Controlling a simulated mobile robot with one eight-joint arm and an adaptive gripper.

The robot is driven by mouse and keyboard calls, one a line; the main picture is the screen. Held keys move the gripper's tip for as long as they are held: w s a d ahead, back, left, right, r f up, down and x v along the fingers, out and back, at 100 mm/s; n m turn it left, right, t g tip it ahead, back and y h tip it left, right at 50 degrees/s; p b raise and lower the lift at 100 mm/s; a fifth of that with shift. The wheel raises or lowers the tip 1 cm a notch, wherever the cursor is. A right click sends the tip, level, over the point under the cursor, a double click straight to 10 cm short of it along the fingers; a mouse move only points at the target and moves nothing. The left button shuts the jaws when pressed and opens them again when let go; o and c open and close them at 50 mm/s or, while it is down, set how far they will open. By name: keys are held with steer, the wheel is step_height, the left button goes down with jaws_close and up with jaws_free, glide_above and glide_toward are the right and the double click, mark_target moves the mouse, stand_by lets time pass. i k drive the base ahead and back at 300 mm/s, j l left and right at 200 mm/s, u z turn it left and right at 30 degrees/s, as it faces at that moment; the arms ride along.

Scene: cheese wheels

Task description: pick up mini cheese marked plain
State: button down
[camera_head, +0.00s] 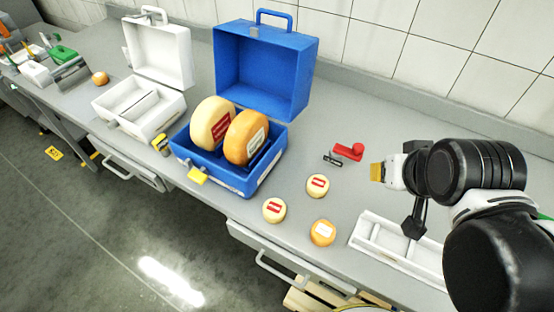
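Three mini cheeses lie on the grey counter below and left of my gripper. One pale mini cheese with a red label (318,183) is nearest the gripper. Another pale one with a red label (274,210) lies lower left. An orange mini cheese with a white label (322,233) lies to the front. The label writing is too small to read, so I cannot tell which is plain. My gripper (378,172) is at the right, apart from all the cheeses. It is seen from the side, with a yellowish tip, and its finger opening cannot be made out.
An open blue case (216,177) holds two large cheese wheels (213,122). A red object (348,151) and a small dark object (332,159) lie behind the mini cheeses. A white divided tray (377,243) is at the right front. An open white case (115,100) stands further left.

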mark_target(275, 209)
steer(key=k+j, duration=0.1)
steer(key=j, duration=0.25)
steer(key=k+j+z, duration=0.15)
steer(key=j, duration=0.6)
steer(key=k+j+z, duration=0.15)
steer(key=k+j, duration=0.05)
steer(key=j, duration=0.1)
